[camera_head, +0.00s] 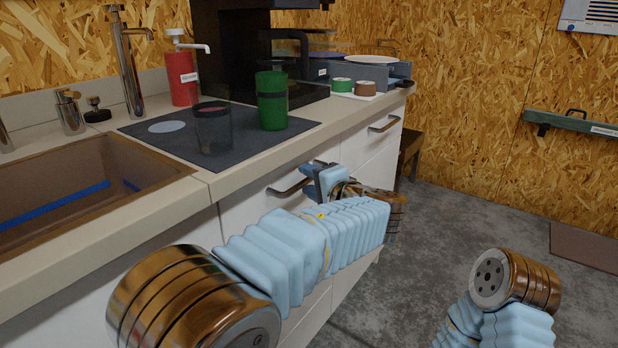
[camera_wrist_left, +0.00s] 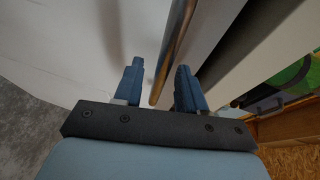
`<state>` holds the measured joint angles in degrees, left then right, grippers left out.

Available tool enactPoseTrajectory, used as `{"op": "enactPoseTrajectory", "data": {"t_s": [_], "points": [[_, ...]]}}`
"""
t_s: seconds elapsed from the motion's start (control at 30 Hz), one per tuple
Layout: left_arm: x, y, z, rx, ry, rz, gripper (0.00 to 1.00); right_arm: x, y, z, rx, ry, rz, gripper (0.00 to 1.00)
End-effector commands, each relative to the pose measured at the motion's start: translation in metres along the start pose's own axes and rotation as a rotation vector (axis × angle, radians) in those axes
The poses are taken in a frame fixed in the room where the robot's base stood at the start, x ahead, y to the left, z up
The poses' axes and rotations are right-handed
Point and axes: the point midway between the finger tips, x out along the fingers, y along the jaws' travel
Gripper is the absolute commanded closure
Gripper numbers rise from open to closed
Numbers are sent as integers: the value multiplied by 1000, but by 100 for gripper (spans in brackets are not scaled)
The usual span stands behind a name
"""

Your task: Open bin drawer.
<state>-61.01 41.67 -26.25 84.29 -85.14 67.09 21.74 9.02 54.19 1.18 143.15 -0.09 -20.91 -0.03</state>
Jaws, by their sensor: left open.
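The white drawer front (camera_head: 246,212) under the worktop carries a metal bar handle (camera_head: 288,184). The front looks flush with the cabinet, so the drawer appears shut. My left gripper (camera_head: 312,176) is at the right end of this handle, partly hidden by its own wrist. In the left wrist view, my open blue fingers (camera_wrist_left: 160,88) stand on either side of the handle bar (camera_wrist_left: 177,45), with gaps showing beside it. I cannot tell whether either finger touches it. My right arm shows at the lower right, but its gripper is out of view.
A second handle (camera_head: 384,122) is on the cabinet front farther right. A green cup (camera_head: 272,100), a dark clear cup (camera_head: 213,128) and a red pump bottle (camera_head: 182,78) stand above on the worktop. A sink (camera_head: 75,185) is at left. The grey floor (camera_head: 450,235) at right is open.

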Motion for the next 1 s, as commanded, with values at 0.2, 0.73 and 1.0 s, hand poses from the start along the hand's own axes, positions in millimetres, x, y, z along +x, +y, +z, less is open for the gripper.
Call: {"op": "enactPoseTrajectory", "data": {"t_s": [0.2, 0.73, 1.0], "points": [[10, 0, 0, -1, 1, 0, 60, -1, -1, 0, -1, -1, -1, 57], [9, 0, 0, 0, 1, 1, 100, -1, -1, 0, 0, -1, 0, 57], [9, 1, 0, 0, 1, 1, 100, -1, 0, 0, 0, -1, 0, 57]]}}
